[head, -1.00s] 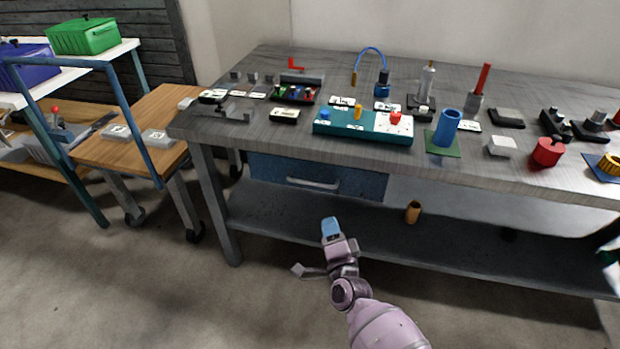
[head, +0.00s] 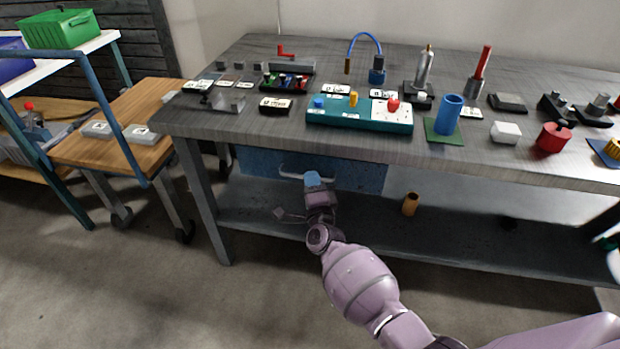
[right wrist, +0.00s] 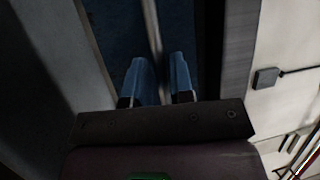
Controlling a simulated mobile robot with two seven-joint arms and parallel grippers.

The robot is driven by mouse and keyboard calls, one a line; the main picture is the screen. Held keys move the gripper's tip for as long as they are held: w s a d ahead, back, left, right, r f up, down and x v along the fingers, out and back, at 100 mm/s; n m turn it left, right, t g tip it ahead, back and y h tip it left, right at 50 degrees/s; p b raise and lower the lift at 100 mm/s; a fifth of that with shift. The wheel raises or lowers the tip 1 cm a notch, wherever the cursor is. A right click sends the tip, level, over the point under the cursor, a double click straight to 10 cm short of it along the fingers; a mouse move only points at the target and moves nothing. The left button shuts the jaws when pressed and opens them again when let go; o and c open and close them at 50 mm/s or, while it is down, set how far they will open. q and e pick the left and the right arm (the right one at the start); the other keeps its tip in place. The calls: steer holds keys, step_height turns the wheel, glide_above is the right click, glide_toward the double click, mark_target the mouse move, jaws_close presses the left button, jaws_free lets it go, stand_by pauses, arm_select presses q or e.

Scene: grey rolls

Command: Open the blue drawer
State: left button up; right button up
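The blue drawer (head: 355,177) sits under the left part of the grey workbench top and looks shut. Its pale bar handle (head: 290,170) runs along its front, with its right end hidden by my right gripper. My right gripper (head: 312,179) is at the handle, below the bench edge. In the right wrist view the two blue fingers (right wrist: 160,78) are apart. The handle bar (right wrist: 152,32) runs down between them, with a gap visible; contact cannot be seen. The drawer front (right wrist: 118,28) is dark in that view. My left gripper is not in view.
The grey workbench (head: 250,130) carries several parts, including a teal box (head: 358,126) and a blue cylinder (head: 448,114). An orange cup (head: 410,203) stands on the lower shelf (head: 460,235). A wooden cart (head: 120,120) stands left. The floor in front is clear.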

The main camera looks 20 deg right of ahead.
steer(key=shift+w+d, duration=0.1)
steer(key=shift+w, duration=0.5)
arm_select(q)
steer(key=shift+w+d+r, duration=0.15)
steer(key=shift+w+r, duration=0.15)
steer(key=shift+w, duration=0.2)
arm_select(e)
steer(key=shift+w+r, duration=0.15)
jaws_close()
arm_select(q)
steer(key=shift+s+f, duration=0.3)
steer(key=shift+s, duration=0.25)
